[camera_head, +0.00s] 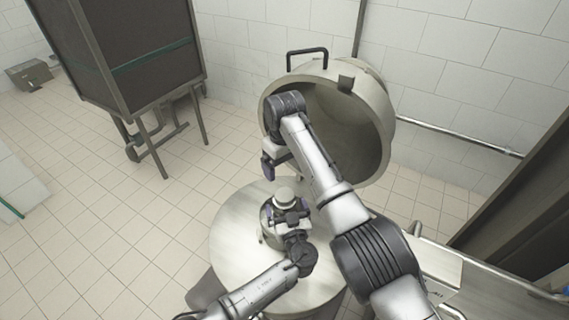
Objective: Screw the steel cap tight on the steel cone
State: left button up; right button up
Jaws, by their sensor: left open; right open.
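The steel cone (267,226) stands on the round steel table (232,238), partly hidden behind my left gripper. The steel cap (284,194) appears to sit upright on top of the cone; whether its thread is engaged cannot be seen. My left gripper (286,211) is open, with its fingers at the upper part of the cone just below the cap. Contact with the cone cannot be made out. My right gripper (268,166) is open and empty, above and slightly left of the cap, apart from it, its fingers partly hidden.
A dark cabinet on legs (125,60) stands at the back left. A steel counter (440,265) is at the lower right.

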pick_arm(q)
jog(key=v, duration=1.3)
jog(key=shift+s, duration=0.4)
